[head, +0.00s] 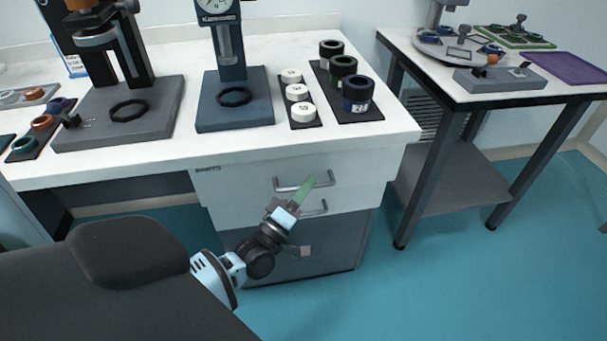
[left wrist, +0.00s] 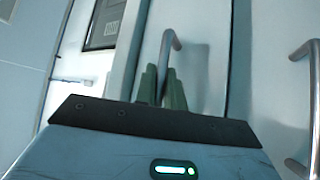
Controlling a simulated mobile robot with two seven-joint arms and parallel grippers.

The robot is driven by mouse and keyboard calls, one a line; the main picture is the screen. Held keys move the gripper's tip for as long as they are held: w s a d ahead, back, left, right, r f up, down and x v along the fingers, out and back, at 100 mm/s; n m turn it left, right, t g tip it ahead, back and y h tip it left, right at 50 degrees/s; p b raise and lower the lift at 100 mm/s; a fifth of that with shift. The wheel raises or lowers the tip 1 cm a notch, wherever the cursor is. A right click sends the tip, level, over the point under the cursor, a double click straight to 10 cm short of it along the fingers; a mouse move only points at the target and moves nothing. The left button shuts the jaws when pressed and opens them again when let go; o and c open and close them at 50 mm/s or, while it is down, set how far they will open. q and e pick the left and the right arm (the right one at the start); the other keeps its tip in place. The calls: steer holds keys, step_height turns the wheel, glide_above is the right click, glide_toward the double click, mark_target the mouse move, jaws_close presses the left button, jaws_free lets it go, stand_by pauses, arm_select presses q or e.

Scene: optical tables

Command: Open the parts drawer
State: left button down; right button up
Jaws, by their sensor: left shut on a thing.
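The parts drawer (head: 240,185) is the light top drawer under the left table, with a small dark label at its upper left. Its metal bar handle (head: 290,187) shows in the head view. I cannot tell from these views whether the drawer stands slightly out. My right gripper is not in view.
A second handle (head: 316,209) sits just below on a lower drawer; another bar (left wrist: 303,50) shows at right in the wrist view. The white tabletop (head: 150,155) above holds instruments, white pieces and dark jars. A side table (head: 455,95) stands right. The teal floor (head: 440,290) is clear.

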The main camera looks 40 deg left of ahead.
arm_select(q)
steer(key=s+d+p, duration=0.3)
steer(key=s+d, duration=1.4)
steer(key=d, duration=0.3)
steer(key=shift+s+p, duration=0.15)
steer(key=shift+p, duration=0.15)
steer(key=c, duration=1.8)
jaws_free()
steer(key=shift+o, duration=0.2)
steer(key=b+v, duration=0.1)
steer(key=v, duration=0.6)
steer(key=shift+s+f, duration=0.2)
steer(key=shift+s, duration=0.2)
